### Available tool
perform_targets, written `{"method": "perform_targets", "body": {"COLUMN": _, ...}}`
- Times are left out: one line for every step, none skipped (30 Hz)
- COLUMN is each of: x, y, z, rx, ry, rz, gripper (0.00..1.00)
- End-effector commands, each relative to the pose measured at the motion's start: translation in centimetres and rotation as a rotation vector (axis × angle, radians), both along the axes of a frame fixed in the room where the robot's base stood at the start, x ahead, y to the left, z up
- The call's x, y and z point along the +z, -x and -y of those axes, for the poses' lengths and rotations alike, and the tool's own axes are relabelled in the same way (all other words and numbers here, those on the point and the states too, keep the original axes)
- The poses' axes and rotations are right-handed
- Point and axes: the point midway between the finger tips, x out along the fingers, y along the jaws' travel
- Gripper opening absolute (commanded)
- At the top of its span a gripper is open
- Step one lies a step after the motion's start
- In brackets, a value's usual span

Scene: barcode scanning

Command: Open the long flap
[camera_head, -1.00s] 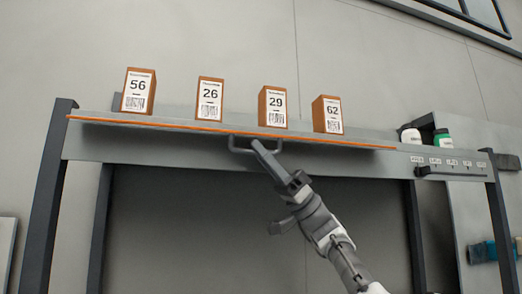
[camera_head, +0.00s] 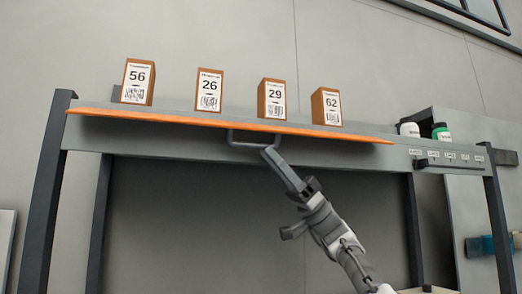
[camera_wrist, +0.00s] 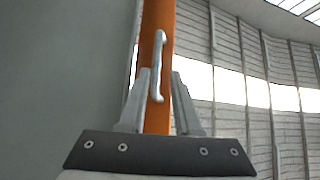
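The long flap (camera_head: 180,120) shows as an orange strip along the shelf's front edge, seen from below. A grey U-shaped handle (camera_head: 232,137) hangs under its middle. In the wrist view the orange flap (camera_wrist: 160,22) runs upright, with the pale handle (camera_wrist: 158,62) in front of it. My gripper (camera_head: 266,152) is at the right part of the handle. In the wrist view my two fingers (camera_wrist: 159,76) stand apart, one on each side of the handle's lower end. Whether a finger touches the handle cannot be told.
Boxes numbered 56 (camera_head: 137,82), 26 (camera_head: 209,90), 29 (camera_head: 272,98) and 62 (camera_head: 327,106) stand on the shelf above the flap. White (camera_head: 409,130) and green-white (camera_head: 441,133) bottles stand at the right. A dark rail (camera_head: 450,165) runs below small labels.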

Motion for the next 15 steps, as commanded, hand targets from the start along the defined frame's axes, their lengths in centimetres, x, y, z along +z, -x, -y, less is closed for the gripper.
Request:
{"method": "perform_targets", "body": {"x": -1.3, "y": -0.6, "z": 1.0, "rx": -0.002, "ry": -0.001, "rz": -0.002, "gripper": 0.27}}
{"method": "perform_targets", "body": {"x": -1.8, "y": -0.8, "z": 1.5, "rx": -0.003, "ry": -0.001, "rz": -0.003, "gripper": 0.27}}
{"method": "perform_targets", "body": {"x": -2.5, "y": -1.1, "z": 2.2, "rx": -0.002, "ry": -0.001, "rz": -0.002, "gripper": 0.27}}
{"method": "perform_targets", "body": {"x": -3.0, "y": -1.4, "z": 2.6, "rx": -0.002, "ry": -0.001, "rz": -0.004, "gripper": 0.27}}
{"method": "perform_targets", "body": {"x": -3.5, "y": -1.6, "z": 3.2, "rx": -0.002, "ry": -0.001, "rz": -0.004, "gripper": 0.27}}
{"method": "perform_targets", "body": {"x": -4.1, "y": -1.9, "z": 3.8, "rx": -0.001, "ry": -0.001, "rz": -0.003, "gripper": 0.27}}
{"method": "perform_targets", "body": {"x": -4.6, "y": -2.1, "z": 4.2, "rx": -0.001, "ry": -0.001, "rz": -0.003, "gripper": 0.27}}
{"method": "perform_targets", "body": {"x": -5.1, "y": -2.4, "z": 4.7, "rx": -0.002, "ry": -0.001, "rz": -0.004, "gripper": 0.27}}
{"method": "perform_targets", "body": {"x": -5.7, "y": -2.6, "z": 5.3, "rx": -0.001, "ry": 0.000, "rz": -0.003, "gripper": 0.27}}
{"method": "perform_targets", "body": {"x": -6.1, "y": -2.8, "z": 5.7, "rx": -0.001, "ry": -0.001, "rz": -0.003, "gripper": 0.27}}
{"method": "perform_targets", "body": {"x": -6.5, "y": -3.0, "z": 6.0, "rx": -0.001, "ry": -0.001, "rz": -0.003, "gripper": 0.27}}
{"method": "perform_targets", "body": {"x": -7.0, "y": -3.2, "z": 6.6, "rx": -0.001, "ry": -0.001, "rz": -0.003, "gripper": 0.27}}
{"method": "perform_targets", "body": {"x": -7.4, "y": -3.3, "z": 6.9, "rx": 0.000, "ry": -0.001, "rz": -0.003, "gripper": 0.27}}
{"method": "perform_targets", "body": {"x": -7.6, "y": -3.5, "z": 7.1, "rx": -0.001, "ry": -0.001, "rz": -0.003, "gripper": 0.27}}
{"method": "perform_targets", "body": {"x": -8.0, "y": -3.7, "z": 7.4, "rx": -0.001, "ry": 0.000, "rz": -0.002, "gripper": 0.27}}
